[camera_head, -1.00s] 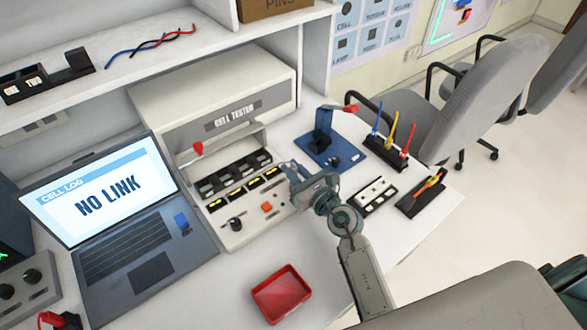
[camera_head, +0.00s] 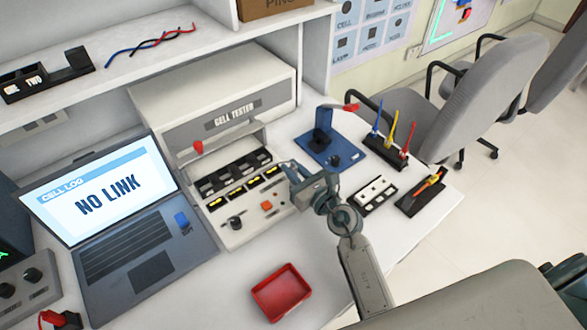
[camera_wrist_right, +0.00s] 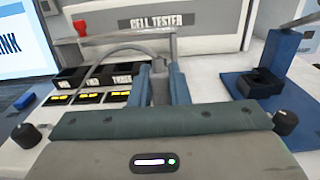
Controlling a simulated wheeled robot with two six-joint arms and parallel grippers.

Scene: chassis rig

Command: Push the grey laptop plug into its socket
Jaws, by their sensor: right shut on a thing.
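The grey plug (camera_wrist_right: 159,88) is between the blue fingers of my right gripper (camera_wrist_right: 160,76) in the right wrist view. The fingers are shut on it, and a grey cable (camera_wrist_right: 118,47) arcs from it to the left. In the head view my right gripper (camera_head: 290,172) is at the right end of the cell tester's front, and the plug is too small there to make out. The laptop (camera_head: 150,245) stands open at the left, its screen reading NO LINK. I cannot make out the plug's socket. My left gripper is not in view.
The cell tester (camera_head: 225,85) stands behind, with black slots and yellow-lit windows on its front. A blue stand (camera_head: 335,150) is right of the gripper, with tool racks (camera_head: 385,152) beyond. A red tray (camera_head: 281,292) lies in front. The bench between tray and gripper is clear.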

